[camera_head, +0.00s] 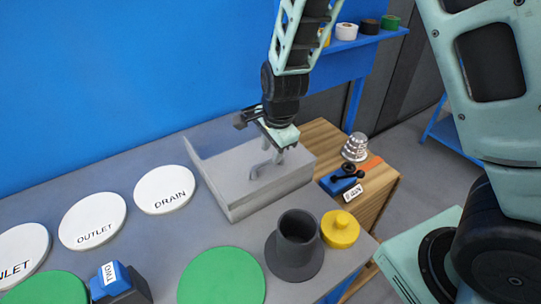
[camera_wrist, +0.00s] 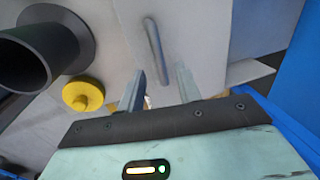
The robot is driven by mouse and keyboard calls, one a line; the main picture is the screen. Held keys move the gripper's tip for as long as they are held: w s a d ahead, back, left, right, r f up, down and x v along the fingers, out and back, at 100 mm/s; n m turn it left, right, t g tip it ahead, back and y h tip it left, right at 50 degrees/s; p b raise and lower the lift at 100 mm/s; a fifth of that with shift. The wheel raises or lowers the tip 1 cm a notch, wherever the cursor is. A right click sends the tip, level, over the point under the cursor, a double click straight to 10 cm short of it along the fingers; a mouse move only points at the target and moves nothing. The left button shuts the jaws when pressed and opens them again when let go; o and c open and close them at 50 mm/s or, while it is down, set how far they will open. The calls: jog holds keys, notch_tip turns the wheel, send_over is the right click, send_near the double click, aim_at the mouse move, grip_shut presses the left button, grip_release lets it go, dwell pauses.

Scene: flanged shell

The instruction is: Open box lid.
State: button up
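A light grey box (camera_head: 272,196) stands on the grey bench, near its right end. Its flat lid (camera_head: 228,172) looks closed, and a grey bar handle (camera_head: 256,172) stands on it. In the wrist view the handle (camera_wrist: 155,52) lies ahead of the fingers, roughly in line with the gap between them. My gripper (camera_head: 277,157) is above the lid, close to the handle. In the wrist view my gripper (camera_wrist: 160,88) is open, with its two fingers apart and nothing between them. Whether a finger touches the handle cannot be told.
A dark flanged tube (camera_head: 297,240) and a yellow knobbed disc (camera_head: 340,229) stand in front of the box. A blue-and-black device (camera_head: 342,181) and a silver ribbed part (camera_head: 356,147) are to the right. White labelled discs, including DRAIN (camera_head: 164,190), and green discs (camera_head: 222,278) lie left and front. A blue wall rises behind.

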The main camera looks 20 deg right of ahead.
jog(key=shift+w+f, duration=0.25)
jog(key=shift+f, duration=1.05)
grip_shut()
jog(key=w+a+p, duration=0.3)
jog(key=w, duration=1.3)
jog(key=shift+a, duration=0.15)
jog(key=shift+r, duration=0.1)
grip_release()
jog(key=shift+s, duration=0.1)
jog(key=shift+r, duration=0.1)
jog(key=s+r+b, duration=0.2)
jog(key=s+r, duration=0.1)
jog(key=r, duration=1.3)
jog(key=shift+s+d+r+b, duration=0.15)
jog(key=shift+d+r+b, duration=0.2)
jog(key=shift+r+b, duration=0.05)
